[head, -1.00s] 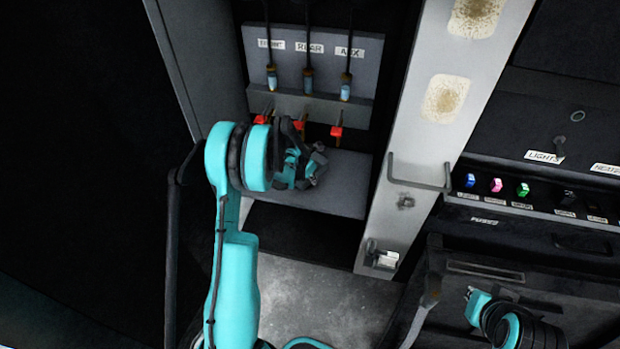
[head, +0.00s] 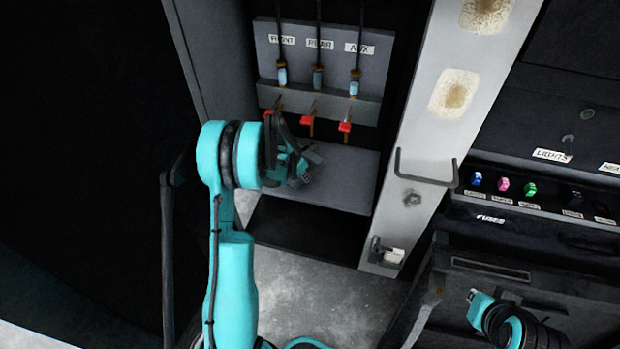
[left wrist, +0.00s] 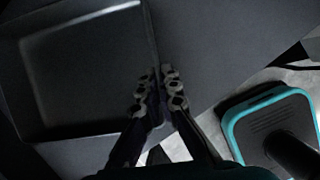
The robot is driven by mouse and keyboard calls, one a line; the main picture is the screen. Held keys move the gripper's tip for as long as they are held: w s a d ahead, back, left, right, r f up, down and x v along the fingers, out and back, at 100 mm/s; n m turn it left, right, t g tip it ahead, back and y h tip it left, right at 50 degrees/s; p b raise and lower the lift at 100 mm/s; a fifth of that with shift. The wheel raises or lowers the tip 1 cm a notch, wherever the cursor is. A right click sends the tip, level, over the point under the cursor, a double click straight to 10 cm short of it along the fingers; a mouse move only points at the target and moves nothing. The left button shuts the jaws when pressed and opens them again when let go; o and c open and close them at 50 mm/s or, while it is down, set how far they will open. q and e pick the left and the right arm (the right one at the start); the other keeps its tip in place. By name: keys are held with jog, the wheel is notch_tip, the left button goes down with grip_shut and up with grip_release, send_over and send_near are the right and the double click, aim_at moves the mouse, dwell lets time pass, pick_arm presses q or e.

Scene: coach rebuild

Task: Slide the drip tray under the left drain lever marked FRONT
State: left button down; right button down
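Three red drain levers hang below the labels FRONT, REAR and AUX; the FRONT lever (head: 270,113) is leftmost, just above my left wrist. In the left wrist view the drip tray (left wrist: 88,128), a dark shallow box with a raised rim, lies at upper left. My left gripper (left wrist: 157,95) has its fingers close together on the tray's right wall, seemingly pinching it. In the head view the left gripper (head: 302,166) is low over the grey shelf; the arm hides the tray there. Part of my right arm shows at lower right; its finger state is unclear.
The grey shelf (head: 345,182) is bare right of the left gripper. A pale post (head: 425,125) with a bar handle (head: 425,180) stands to its right. A dark switch panel (head: 540,195) lies beyond. Grey floor (head: 330,290) shows below.

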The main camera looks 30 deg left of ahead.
pick_arm(q)
jog(key=shift+s+a, duration=0.75)
jog(key=shift+a, duration=0.05)
jog(key=c, duration=1.6)
grip_release()
jog(key=shift+c, duration=0.2)
jog(key=shift+r, duration=0.1)
jog(key=v, duration=1.2)
jog(key=shift+s, duration=0.1)
